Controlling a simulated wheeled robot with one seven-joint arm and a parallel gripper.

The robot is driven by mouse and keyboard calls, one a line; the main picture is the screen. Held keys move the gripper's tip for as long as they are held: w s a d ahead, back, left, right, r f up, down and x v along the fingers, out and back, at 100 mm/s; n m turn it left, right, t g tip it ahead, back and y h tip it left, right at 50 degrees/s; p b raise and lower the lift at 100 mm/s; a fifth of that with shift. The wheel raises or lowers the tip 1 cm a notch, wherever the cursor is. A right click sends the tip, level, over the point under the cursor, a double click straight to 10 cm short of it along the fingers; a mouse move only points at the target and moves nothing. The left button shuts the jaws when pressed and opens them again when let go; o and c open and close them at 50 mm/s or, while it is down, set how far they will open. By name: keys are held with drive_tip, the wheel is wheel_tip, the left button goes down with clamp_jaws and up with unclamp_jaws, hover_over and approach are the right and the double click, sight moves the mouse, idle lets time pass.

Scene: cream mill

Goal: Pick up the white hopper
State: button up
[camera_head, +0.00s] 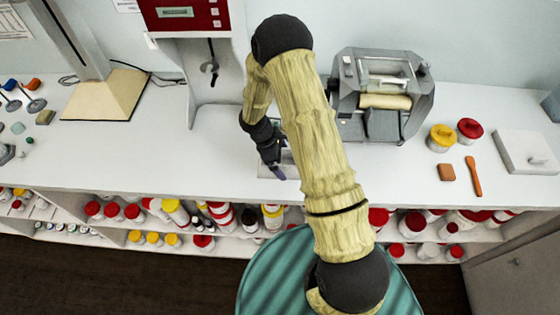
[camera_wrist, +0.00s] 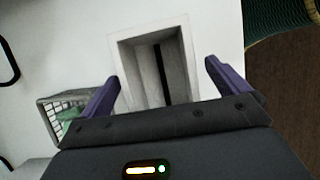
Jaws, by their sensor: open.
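The white hopper (camera_wrist: 155,72) shows in the wrist view as a rectangular open-topped box with sloping inner walls and a dark slot along its bottom. It sits on the white bench. My gripper (camera_wrist: 161,71) has its two purple fingers spread wide, one on each side of the hopper, with nothing clamped between them. I cannot tell how high the fingertips are above the bench. In the head view my gripper (camera_head: 277,173) points down near the front of the bench, and my arm and gripper hide most of the hopper there.
A grey roller mill (camera_head: 408,122) stands behind and right of my gripper. A red and white machine (camera_head: 212,75) stands behind left. Yellow and red lidded jars (camera_head: 441,139) are farther right. A grey basket (camera_wrist: 47,106) lies left in the wrist view. Bottles fill shelves below the bench.

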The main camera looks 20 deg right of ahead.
drive_tip(key=shift+d+f, duration=0.1)
drive_tip(key=shift+f, duration=0.2)
drive_tip(key=shift+f, duration=0.25)
idle(0.6)
drive_tip(key=c, duration=1.1)
drive_tip(key=shift+r, duration=0.65)
wheel_tip(320, 180, up, 9)
drive_tip(key=b, duration=0.2)
